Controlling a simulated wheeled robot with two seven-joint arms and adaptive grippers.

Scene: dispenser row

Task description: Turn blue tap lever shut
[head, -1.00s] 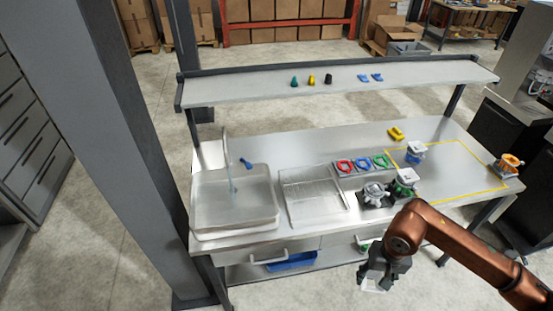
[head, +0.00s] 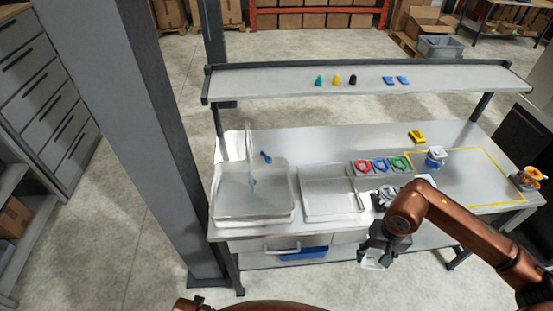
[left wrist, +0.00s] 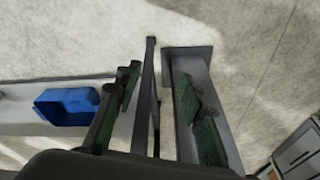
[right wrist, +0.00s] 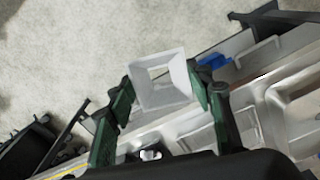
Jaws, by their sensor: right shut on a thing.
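The blue tap lever (head: 266,157) stands behind the sink (head: 225,208), just right of the thin tap spout (head: 248,145). A pale bluish streak below the spout looks like running water. My left gripper (left wrist: 160,95) is open and empty, with the floor and bench edge beyond its fingers; in the head view only part of the left arm shows at the bottom edge, well in front of the bench. My right gripper (head: 377,257) is shut on a white square funnel-like piece (right wrist: 160,82) in front of the bench. Neither gripper is near the lever.
A metal tray (head: 333,192) lies right of the sink. Red, blue and green rings (head: 381,165) sit beside it. A raised shelf (head: 300,92) spans the back. A grey post (head: 125,130) stands left of the bench. A blue bin (head: 304,253) is below the bench front.

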